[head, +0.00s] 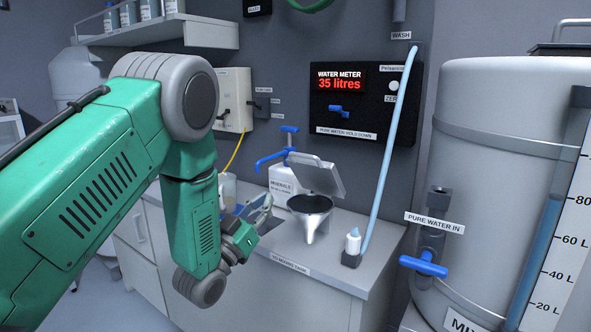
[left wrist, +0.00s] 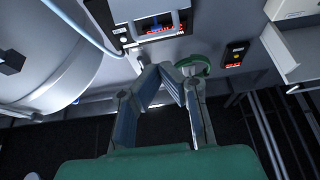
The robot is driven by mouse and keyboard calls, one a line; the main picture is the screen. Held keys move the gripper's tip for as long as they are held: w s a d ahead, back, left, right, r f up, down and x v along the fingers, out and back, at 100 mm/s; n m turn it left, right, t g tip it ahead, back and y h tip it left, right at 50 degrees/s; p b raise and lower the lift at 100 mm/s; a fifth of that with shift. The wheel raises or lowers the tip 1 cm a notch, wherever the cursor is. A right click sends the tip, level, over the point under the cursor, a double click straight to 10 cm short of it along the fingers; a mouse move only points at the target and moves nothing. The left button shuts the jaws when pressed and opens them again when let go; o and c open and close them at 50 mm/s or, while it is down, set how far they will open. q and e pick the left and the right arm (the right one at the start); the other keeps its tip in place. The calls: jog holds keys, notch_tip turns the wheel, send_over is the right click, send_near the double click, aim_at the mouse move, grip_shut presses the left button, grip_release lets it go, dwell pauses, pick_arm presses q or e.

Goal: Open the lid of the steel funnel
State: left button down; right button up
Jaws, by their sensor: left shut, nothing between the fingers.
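The steel funnel (head: 311,222) stands on the counter, with its dark open mouth showing. Its grey square lid (head: 318,176) is raised and tilted back behind the mouth, so the funnel is uncovered. My left gripper (head: 266,202) is to the left of the funnel, shut and empty, apart from the lid as far as I can tell. In the left wrist view the fingers of this gripper (left wrist: 159,69) come together at their tips. The funnel cannot be made out clearly there. My right gripper is in neither view.
A large tank (head: 485,200) with a blue valve is at the right. The water meter (head: 350,105) hangs behind.

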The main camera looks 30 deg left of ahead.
pick_arm(q)
jog(key=p+x, duration=0.1)
jog(key=x, duration=1.2)
jog(key=shift+p, duration=0.35)
jog(key=shift+r, duration=0.15)
